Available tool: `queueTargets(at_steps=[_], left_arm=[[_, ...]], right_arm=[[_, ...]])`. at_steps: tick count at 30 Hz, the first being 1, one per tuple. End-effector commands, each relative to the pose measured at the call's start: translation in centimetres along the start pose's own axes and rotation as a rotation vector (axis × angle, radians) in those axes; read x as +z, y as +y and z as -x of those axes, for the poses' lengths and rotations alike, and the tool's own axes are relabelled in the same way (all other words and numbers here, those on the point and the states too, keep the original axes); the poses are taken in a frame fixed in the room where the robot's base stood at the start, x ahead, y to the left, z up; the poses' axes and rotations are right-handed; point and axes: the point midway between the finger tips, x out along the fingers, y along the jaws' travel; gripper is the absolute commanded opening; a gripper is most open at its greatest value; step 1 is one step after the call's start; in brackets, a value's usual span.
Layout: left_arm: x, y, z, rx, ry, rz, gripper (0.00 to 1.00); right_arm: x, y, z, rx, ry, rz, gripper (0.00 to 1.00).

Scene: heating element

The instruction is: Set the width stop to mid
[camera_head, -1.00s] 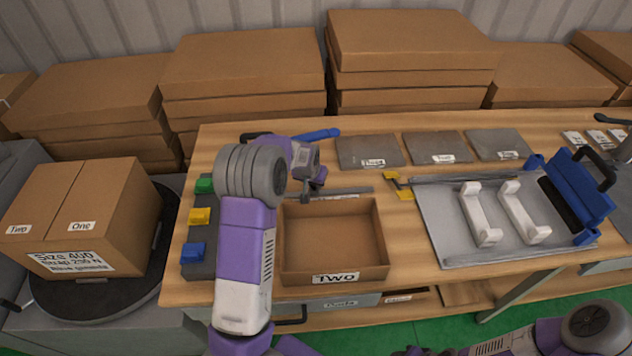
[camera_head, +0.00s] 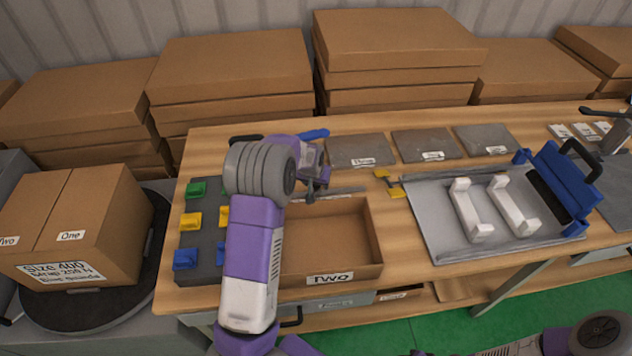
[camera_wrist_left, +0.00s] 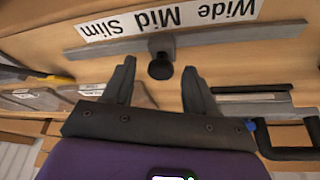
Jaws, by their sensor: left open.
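The width stop is a dark round knob (camera_wrist_left: 160,66) on a grey rail (camera_wrist_left: 225,38) in the left wrist view. A label strip (camera_wrist_left: 165,17) reading Wide, Mid and Slim shows upside down along the rail, and the knob appears beside the word Mid. My left gripper (camera_wrist_left: 158,70) is open, with one finger on each side of the knob and visible gaps between. In the head view my left gripper (camera_head: 316,190) is over the rail (camera_head: 342,191) behind the cardboard box; the knob is hidden there. My right gripper is out of view.
An open cardboard box (camera_head: 372,240) labelled Two stands in front of the rail. A dark block with coloured pieces (camera_head: 195,240) lies left of my arm. A grey plate (camera_head: 430,215) with white brackets lies to the right. Flat grey slabs (camera_head: 423,144) lie behind.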

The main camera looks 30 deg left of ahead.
Motion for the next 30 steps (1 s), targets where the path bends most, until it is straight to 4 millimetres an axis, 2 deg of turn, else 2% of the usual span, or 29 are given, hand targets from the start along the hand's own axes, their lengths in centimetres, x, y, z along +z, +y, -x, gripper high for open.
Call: queueTargets(at_steps=[5,12,16,20,30], left_arm=[[-0.2,0.0,1.4,0.001,0.004,0.0,0.57],[-0.1,0.1,5.5,0.001,0.004,-0.001,0.57],[-0.1,0.0,7.0,0.001,0.001,0.0,0.57],[0.0,0.0,7.6,0.0,0.0,0.001,0.57],[0.0,0.0,7.6,0.0,0.0,0.0,0.57]], right_arm=[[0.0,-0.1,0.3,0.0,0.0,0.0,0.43],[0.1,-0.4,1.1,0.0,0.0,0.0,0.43],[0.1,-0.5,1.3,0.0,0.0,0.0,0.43],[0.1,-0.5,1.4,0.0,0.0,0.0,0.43],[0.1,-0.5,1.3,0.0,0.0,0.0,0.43]])
